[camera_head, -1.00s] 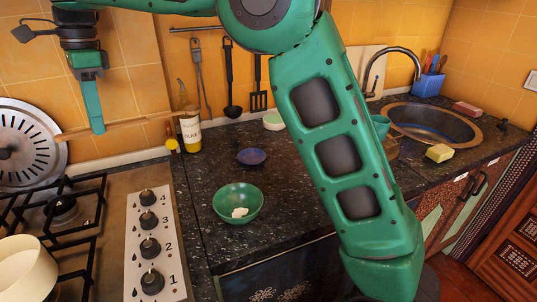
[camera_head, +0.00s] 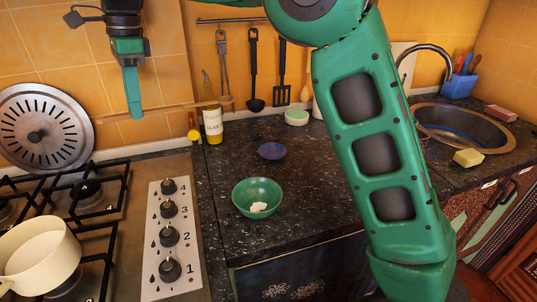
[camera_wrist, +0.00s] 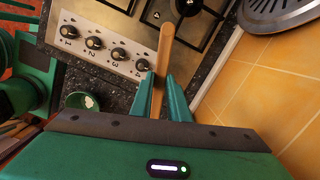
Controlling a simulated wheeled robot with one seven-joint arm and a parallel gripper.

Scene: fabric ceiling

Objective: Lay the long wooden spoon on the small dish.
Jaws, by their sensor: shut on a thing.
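The long wooden spoon (camera_head: 170,109) is held crosswise in my gripper (camera_head: 134,112), raised in front of the tiled wall behind the hob. One end points right towards the bottle. In the wrist view the spoon's handle (camera_wrist: 163,52) runs between the fingers (camera_wrist: 163,80), which are shut on it. Its other end is hidden by my gripper's body. A small blue dish (camera_head: 271,151), seemingly empty, lies on the dark worktop to the right of and lower than the spoon in the head view. The spoon is apart from it.
A green bowl (camera_head: 257,198) with something white inside stands in front of the dish. A bottle (camera_head: 213,126) and a pale green round thing (camera_head: 297,117) stand behind. A cream pot (camera_head: 40,255) sits on the hob at left. Utensils (camera_head: 253,75) hang on the wall.

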